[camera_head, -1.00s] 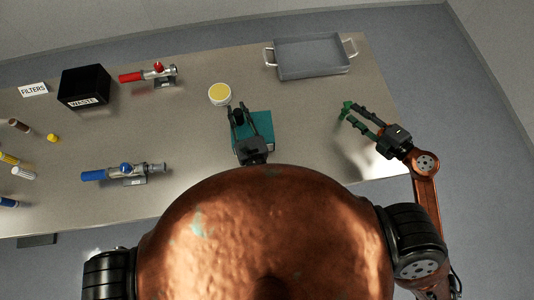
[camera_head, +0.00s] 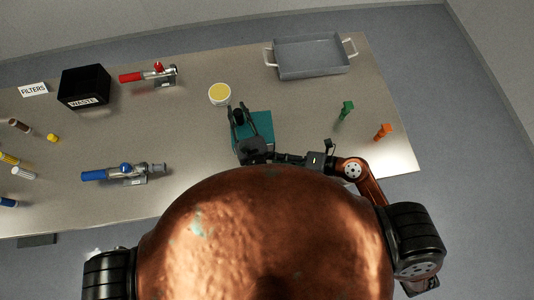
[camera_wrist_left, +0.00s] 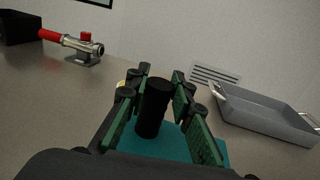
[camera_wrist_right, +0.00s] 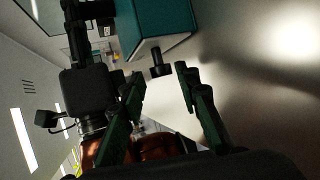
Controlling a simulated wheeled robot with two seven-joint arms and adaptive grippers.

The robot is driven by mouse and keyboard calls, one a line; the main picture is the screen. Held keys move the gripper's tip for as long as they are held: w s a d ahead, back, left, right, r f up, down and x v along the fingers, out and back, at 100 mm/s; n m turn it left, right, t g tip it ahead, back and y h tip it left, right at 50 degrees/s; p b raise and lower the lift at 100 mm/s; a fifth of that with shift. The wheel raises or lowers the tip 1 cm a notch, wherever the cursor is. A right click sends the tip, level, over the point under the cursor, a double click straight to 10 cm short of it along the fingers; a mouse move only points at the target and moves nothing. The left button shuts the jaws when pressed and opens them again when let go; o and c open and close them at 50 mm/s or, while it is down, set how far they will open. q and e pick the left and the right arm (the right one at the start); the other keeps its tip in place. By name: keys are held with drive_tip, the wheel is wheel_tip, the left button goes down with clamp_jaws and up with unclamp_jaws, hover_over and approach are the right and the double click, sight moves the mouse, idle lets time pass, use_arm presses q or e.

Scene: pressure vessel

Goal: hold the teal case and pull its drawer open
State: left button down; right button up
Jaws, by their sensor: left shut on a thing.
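The teal case (camera_head: 263,126) lies on the table in front of me and also shows in both wrist views (camera_wrist_left: 145,144) (camera_wrist_right: 160,22). A black upright post (camera_wrist_left: 153,106) stands on its top. My left gripper (camera_head: 240,113) is shut on this post, its fingers on either side of it. A short black knob (camera_wrist_right: 158,66) sticks out of the case's side in the right wrist view. My right gripper (camera_wrist_right: 160,80) is open, with the knob near its fingertips, roughly between them. In the head view my body and left hand partly hide the knob side.
A white tub with a yellow top (camera_head: 220,94) stands just behind the case. A grey tray (camera_head: 312,57) is at the back right. Green (camera_head: 346,109) and orange (camera_head: 382,132) items stand at right. A blue-handled valve (camera_head: 124,173) lies at left.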

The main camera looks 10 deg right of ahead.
drive_tip(key=shift+x, duration=2)
drive_tip(key=shift+c, duration=0.2)
clamp_jaws()
